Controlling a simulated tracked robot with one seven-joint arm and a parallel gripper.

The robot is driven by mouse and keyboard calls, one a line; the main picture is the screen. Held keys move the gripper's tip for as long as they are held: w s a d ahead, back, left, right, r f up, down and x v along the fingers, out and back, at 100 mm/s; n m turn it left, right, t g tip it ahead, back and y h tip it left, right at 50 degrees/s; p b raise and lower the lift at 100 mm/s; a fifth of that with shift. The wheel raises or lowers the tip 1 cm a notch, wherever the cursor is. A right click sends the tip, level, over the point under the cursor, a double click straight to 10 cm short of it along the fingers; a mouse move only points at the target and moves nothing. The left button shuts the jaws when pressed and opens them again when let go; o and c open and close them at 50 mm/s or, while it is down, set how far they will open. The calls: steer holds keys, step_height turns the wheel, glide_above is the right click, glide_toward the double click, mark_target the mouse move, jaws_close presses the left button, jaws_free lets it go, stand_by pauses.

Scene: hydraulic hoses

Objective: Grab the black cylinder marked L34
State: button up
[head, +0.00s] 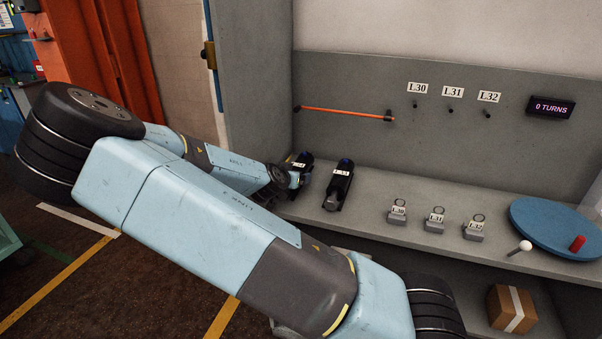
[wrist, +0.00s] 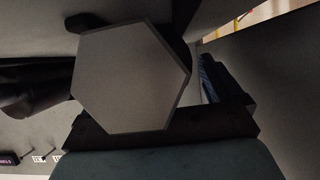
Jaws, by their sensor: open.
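The black cylinder marked L34 (head: 303,160) lies on the grey bench at the left end. Its label is partly covered and only its end digits show. A second black cylinder (head: 340,186), with a white label, lies just to its right. My gripper (head: 296,180) is at the near end of the left cylinder, partly hidden by my arm. In the wrist view a large grey hexagonal end face (wrist: 130,78) fills the space in front of my open gripper, very close. One dark finger (wrist: 228,92) shows to its right; the other is mostly hidden. Contact cannot be told.
Small fittings L30 (head: 398,211), L31 (head: 435,220) and L32 (head: 474,228) stand on the bench to the right. A blue turntable (head: 560,226) with a red knob is further right. An orange hose (head: 345,113) hangs on the back wall. A grey side wall (head: 253,80) bounds the left.

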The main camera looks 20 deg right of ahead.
steer(key=shift+w+d+f, duration=0.2)
steer(key=shift+w, duration=0.1)
steer(key=shift+c, duration=0.3)
jaws_close()
stand_by(0.5)
steer(key=shift+r, duration=0.1)
